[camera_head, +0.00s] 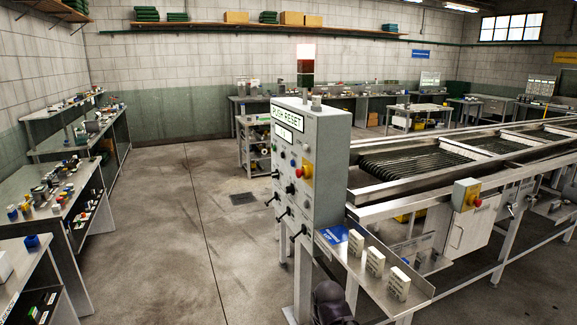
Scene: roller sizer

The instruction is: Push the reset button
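A grey control cabinet (326,165) stands on a post in the middle of the view. Its upper sign (287,122) reads "PUSH RESET", with a small white display (291,136) below it. Several small buttons, dark knobs and levers sit on the front face, seen at an angle. A red emergency-stop on a yellow plate (307,172) is at the face's right side. I cannot tell which small control is the reset button. A dark rounded part of my arm shows at the bottom edge, below the cabinet; my gripper's fingers are not in view.
A sloped metal shelf (345,262) with several small white boxes juts out right of the cabinet. The roller machine (425,157) fills the right, with a second emergency-stop box (467,195). Cluttered workbenches (40,190) line the left wall. The floor (175,225) left of the cabinet is clear.

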